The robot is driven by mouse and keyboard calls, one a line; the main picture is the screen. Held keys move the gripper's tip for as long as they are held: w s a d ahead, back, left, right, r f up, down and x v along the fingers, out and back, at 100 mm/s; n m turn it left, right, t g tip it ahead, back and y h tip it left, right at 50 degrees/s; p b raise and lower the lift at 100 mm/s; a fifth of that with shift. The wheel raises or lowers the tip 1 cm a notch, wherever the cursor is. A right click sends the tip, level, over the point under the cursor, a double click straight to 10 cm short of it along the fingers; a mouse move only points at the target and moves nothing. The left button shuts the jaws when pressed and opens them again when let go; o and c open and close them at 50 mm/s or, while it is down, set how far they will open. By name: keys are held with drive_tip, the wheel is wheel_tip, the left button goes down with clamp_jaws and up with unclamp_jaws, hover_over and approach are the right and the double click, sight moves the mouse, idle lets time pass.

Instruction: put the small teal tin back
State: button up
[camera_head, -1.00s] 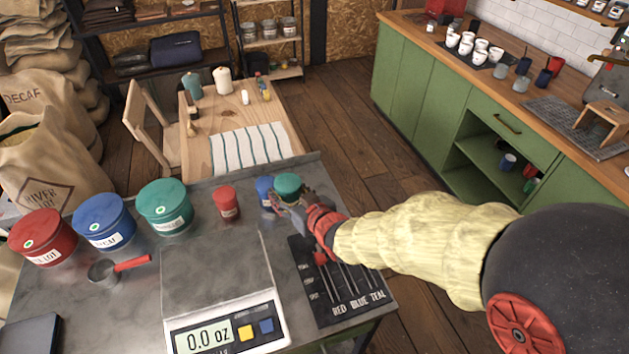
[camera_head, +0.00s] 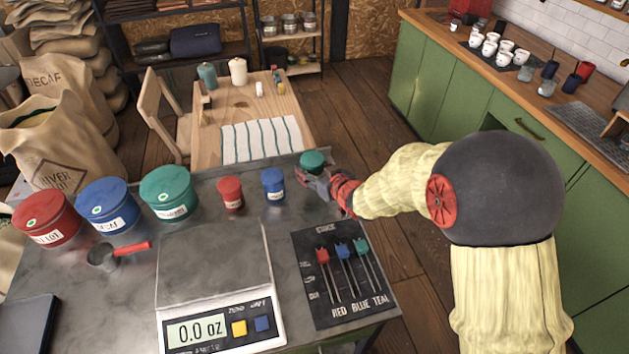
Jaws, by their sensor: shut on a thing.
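The small teal tin (camera_head: 313,161) is near the far right corner of the grey metal table, to the right of the small blue tin. My gripper (camera_head: 311,178) is shut on it from the right side. The jaws hide its lower part, so I cannot tell whether it touches the tabletop. The small red tin (camera_head: 230,193) and small blue tin (camera_head: 273,186) stand upright in a row to its left, with a gap between the blue tin and my gripper.
Large red (camera_head: 47,220), blue (camera_head: 108,207) and teal (camera_head: 168,194) tins stand at the left. A scale (camera_head: 215,290) reading 0.0 oz and a black slider panel (camera_head: 342,275) are nearer. A scoop (camera_head: 104,257) lies at left. Bare tabletop lies between the small tins and panel.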

drive_tip(key=shift+w+d+f+b, duration=0.2)
drive_tip(key=shift+w+f, duration=0.3)
drive_tip(key=shift+f, duration=0.05)
drive_tip(key=shift+w+d+f+b, duration=0.15)
drive_tip(key=shift+w+f, duration=0.35)
drive_tip(key=shift+f, duration=0.05)
drive_tip(key=shift+w+f+b, duration=0.2)
drive_tip(key=shift+f+b, duration=0.35)
drive_tip(key=shift+f, duration=1.15)
drive_tip(key=shift+f, duration=0.2)
drive_tip(key=o, duration=1.4)
drive_tip(key=shift+r, duration=0.15)
